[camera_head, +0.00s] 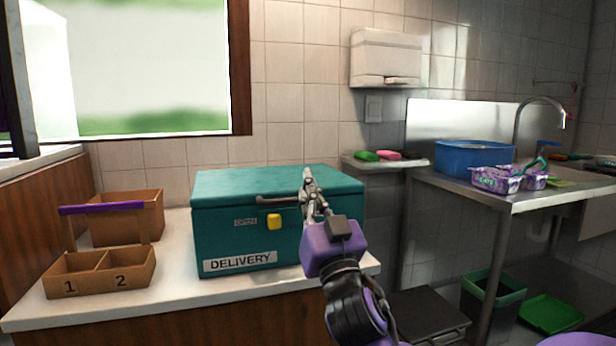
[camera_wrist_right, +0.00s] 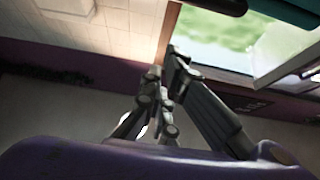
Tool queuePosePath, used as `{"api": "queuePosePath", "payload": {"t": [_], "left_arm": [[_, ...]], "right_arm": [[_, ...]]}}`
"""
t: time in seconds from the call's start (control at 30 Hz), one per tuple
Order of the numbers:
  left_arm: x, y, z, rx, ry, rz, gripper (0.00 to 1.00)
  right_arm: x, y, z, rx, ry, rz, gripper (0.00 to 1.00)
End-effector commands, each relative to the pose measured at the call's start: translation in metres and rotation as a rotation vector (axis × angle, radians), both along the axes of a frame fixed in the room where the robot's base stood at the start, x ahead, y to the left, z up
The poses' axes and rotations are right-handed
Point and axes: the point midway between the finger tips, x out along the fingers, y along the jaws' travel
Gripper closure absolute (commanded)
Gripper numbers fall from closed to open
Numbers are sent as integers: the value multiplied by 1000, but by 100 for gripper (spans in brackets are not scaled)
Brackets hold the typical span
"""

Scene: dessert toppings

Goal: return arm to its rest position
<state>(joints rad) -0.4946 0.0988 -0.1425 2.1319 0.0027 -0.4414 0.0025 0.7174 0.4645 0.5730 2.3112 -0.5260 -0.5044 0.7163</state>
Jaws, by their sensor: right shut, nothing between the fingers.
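My right arm rises from the bottom of the head view, with its purple wrist in front of the teal delivery box. The right gripper (camera_head: 308,172) points upward in front of the box's right part. Its fingers are together and hold nothing. In the right wrist view the same gripper (camera_wrist_right: 168,60) shows with its fingertips close together against a tiled wall and window. The teal delivery box (camera_head: 225,225) stands on the counter with its lid down. My left gripper does not show in either view.
A two-part wooden carrier (camera_head: 98,273) with a purple handle stands left on the white counter (camera_head: 170,300), a brown box (camera_head: 150,205) behind it. At right are a steel sink table (camera_head: 480,190), a blue tub (camera_head: 470,157), purple baskets (camera_head: 495,180) and a green-rimmed bin (camera_head: 490,300).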

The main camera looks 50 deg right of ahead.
Motion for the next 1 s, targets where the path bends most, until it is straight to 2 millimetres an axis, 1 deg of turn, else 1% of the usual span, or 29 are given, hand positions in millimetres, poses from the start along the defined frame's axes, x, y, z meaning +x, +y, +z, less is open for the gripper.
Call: {"api": "queuePosePath", "payload": {"t": [0.03,0.1,0.2,0.3,0.43,0.7,0.77,0.87,0.97,1.0], "left_arm": [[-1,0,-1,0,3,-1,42],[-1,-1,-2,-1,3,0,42],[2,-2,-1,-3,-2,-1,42],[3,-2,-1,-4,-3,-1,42],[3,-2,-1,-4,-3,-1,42],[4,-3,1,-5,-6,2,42],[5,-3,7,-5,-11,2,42],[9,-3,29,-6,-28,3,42],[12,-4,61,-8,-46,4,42],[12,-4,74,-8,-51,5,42]], "right_arm": [[-10,4,-8,3,1,-1,100],[-20,10,-15,3,1,-1,100],[-32,17,-22,1,1,-2,100],[-40,22,-26,-1,-2,0,100],[-45,24,-30,-2,-1,-2,100],[-46,25,-30,-3,3,0,100],[-44,26,-32,-2,24,5,100],[-40,31,-44,3,109,25,100],[-36,41,-73,12,254,59,100],[-38,46,-90,18,321,75,100]]}}
